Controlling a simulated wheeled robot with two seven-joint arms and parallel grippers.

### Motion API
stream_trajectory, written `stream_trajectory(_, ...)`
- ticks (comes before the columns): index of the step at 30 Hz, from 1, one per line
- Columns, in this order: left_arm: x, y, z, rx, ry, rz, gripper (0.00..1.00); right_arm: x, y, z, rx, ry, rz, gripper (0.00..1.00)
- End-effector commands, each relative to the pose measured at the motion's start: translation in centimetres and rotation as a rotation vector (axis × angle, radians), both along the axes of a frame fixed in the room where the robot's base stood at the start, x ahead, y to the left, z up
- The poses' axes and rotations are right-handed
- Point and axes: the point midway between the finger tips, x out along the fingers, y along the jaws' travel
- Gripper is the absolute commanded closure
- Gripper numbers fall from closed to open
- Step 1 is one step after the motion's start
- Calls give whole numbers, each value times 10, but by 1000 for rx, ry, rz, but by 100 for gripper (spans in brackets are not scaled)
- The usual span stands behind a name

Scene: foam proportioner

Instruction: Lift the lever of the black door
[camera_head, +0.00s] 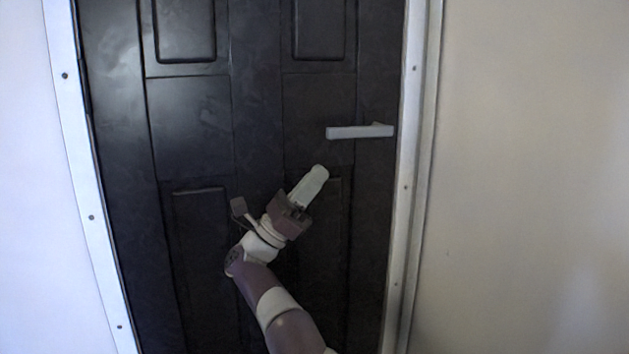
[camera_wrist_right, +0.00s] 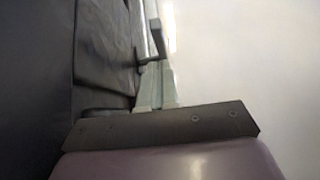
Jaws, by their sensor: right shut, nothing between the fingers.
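The black door (camera_head: 190,125) fills the middle of the head view, with raised panels. Its light grey lever (camera_head: 357,132) is near the right edge and lies about level, pointing left. My right gripper (camera_head: 319,172) is shut and empty, below and left of the lever's free end, apart from it. In the right wrist view, the lever (camera_wrist_right: 156,38) stands out from the door (camera_wrist_right: 35,90) near the top, beyond the gripper fingers (camera_wrist_right: 155,108). My left gripper is in neither view.
A pale metal frame with screws borders the door on the left (camera_head: 82,190) and right (camera_head: 408,180). Plain light walls stand on the left (camera_head: 30,200) and right (camera_head: 530,180). No loose objects show around the lever.

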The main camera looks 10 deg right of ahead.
Motion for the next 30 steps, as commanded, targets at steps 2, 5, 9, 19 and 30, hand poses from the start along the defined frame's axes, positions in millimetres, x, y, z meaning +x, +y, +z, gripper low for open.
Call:
stream_trajectory(2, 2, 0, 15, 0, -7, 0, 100, 1, 17, -7, -3, 7, 6, 100)
stream_trajectory(5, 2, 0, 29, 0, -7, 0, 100, 0, 35, -21, -3, 7, 6, 100)
stream_trajectory(9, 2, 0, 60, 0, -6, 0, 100, 0, 54, -35, -2, 7, 4, 100)
stream_trajectory(19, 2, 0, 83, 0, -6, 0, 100, -3, 66, -58, -2, 3, 4, 100)
stream_trajectory(30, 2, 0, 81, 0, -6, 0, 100, -3, 66, -59, -2, 2, 3, 100)
